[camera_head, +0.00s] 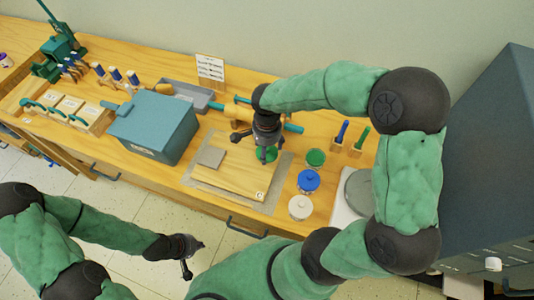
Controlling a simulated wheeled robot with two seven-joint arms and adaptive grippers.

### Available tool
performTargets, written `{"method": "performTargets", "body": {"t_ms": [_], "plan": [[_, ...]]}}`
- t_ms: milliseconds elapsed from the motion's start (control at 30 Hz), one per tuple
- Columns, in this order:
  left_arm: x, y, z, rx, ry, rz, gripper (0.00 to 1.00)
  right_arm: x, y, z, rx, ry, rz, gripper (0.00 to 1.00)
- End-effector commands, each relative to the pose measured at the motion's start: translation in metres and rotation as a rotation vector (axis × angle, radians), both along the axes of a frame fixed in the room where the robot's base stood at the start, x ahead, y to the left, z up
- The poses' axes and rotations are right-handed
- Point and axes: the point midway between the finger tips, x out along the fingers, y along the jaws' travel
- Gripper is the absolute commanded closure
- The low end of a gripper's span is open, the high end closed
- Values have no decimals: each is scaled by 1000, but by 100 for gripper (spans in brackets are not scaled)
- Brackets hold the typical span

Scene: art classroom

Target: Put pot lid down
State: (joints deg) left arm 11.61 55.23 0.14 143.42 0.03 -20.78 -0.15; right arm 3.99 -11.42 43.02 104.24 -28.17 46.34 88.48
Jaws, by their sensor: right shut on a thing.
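My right gripper (264,147) reaches down over the wooden board and is shut on a green pot lid (267,154). The gripper covers part of the lid, and I cannot tell whether the lid touches the board. A green pot without a lid (315,158) stands to the right of the gripper, its green contents showing. A blue-lidded pot (308,181) and a white-lidded pot (300,207) stand in front of it. My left gripper (190,258) hangs low in front of the bench, apart from all these things; its fingers are too small to judge.
The wooden board (230,176) lies on a grey mat, with a grey square (211,157) on it. A blue-grey box (153,127) stands left. A rolling pin (293,128) lies behind. Brush holders (356,149) and a round turntable (358,190) are at right.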

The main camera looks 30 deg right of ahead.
Motion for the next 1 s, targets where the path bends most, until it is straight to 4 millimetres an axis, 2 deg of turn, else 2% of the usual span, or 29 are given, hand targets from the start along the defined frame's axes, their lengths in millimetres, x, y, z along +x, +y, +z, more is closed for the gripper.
{"method": "performTargets", "body": {"t_ms": [167, 400, 833, 867, 900, 933, 1000], "plan": [[0, 0, -4, 0, 0, 0, 100, 6, -3, -9, -1, 2, 1, 46], [0, 0, -14, 0, 0, 0, 100, 8, -5, -41, 0, 2, 0, 46], [0, 0, -18, 0, 0, 0, 100, 8, -5, -46, 0, 0, 1, 46], [0, 0, -17, 0, 0, 0, 100, 8, -5, -45, 0, 0, 1, 20], [0, 0, -17, 0, 0, 0, 100, 8, -5, -45, 0, 0, 1, 9], [0, 0, -17, 0, 0, 0, 100, 8, -5, -45, 0, 0, 1, 5], [0, 0, -16, 0, 0, 0, 100, 8, -5, -44, 0, 0, 1, 5]]}}
